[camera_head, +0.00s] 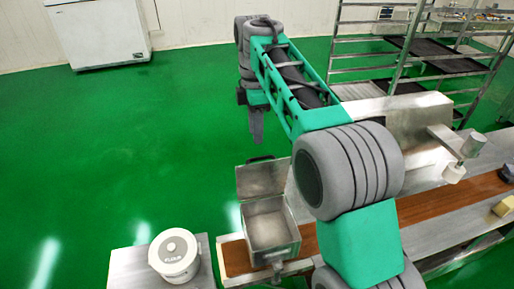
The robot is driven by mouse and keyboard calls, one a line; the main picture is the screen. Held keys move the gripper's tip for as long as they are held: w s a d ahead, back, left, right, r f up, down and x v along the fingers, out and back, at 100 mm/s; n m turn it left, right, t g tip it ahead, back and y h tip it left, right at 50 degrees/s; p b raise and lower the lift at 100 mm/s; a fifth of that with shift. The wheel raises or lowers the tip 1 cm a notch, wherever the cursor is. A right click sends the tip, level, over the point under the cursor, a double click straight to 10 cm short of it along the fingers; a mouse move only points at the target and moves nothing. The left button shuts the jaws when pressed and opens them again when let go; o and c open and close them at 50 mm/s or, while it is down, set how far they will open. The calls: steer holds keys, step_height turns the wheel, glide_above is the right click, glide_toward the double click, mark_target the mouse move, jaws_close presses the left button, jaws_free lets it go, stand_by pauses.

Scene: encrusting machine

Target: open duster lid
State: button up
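The duster (288,246) is a grey metal box above the near end of a brown conveyor belt. Its top is open and I see into its hollow inside. Its lid (262,180) stands raised along the far edge of the box, with a small dark handle on its top edge. My gripper (257,140) points down beyond the raised lid and looks apart from it in the picture. Its fingers are small and seen from the side, so I cannot tell whether they are open or shut. No object shows in it.
The brown conveyor (440,200) and metal machine (395,120) lie to the right, partly hidden by my arm. A tray rack (400,60) stands behind. The green floor at left is clear.

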steer(key=b, duration=0.5)
glide_above(261, 175)
steer(key=w+a, duration=0.1)
steer(key=w, duration=0.3)
steer(key=f, duration=0.7)
steer(key=shift+s+f, duration=0.2)
steer(key=shift+f, duration=0.15)
steer(key=shift+p, duration=0.3)
steer(key=shift+r, duration=0.1)
jaws_close()
